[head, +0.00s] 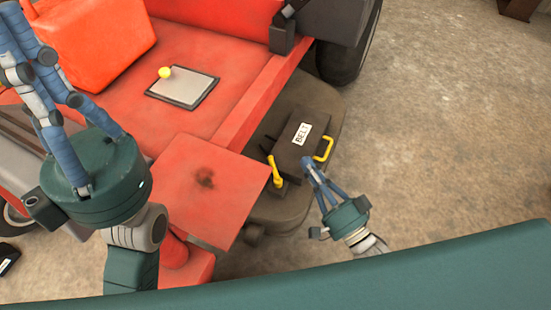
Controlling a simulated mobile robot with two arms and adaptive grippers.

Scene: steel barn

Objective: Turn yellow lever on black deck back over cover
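The yellow lever (275,171) stands on the black deck (272,210), at the left front corner of a black cover (291,152) labelled BELT. Its upper end leans up and left in the picture, beside the cover rather than over it. My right gripper (308,166) is just right of the lever, near the cover's front edge and apart from the lever. Its fingertips look together with nothing between them. My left gripper (18,30) is at the upper left, far from the lever. Its fingers overlap near the picture's edge, so its opening is unclear.
A yellow handle (325,149) sits on the cover's right side, close to my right gripper. The red machine body has a plate with a yellow knob (165,72) and a red flat panel (210,185) left of the lever.

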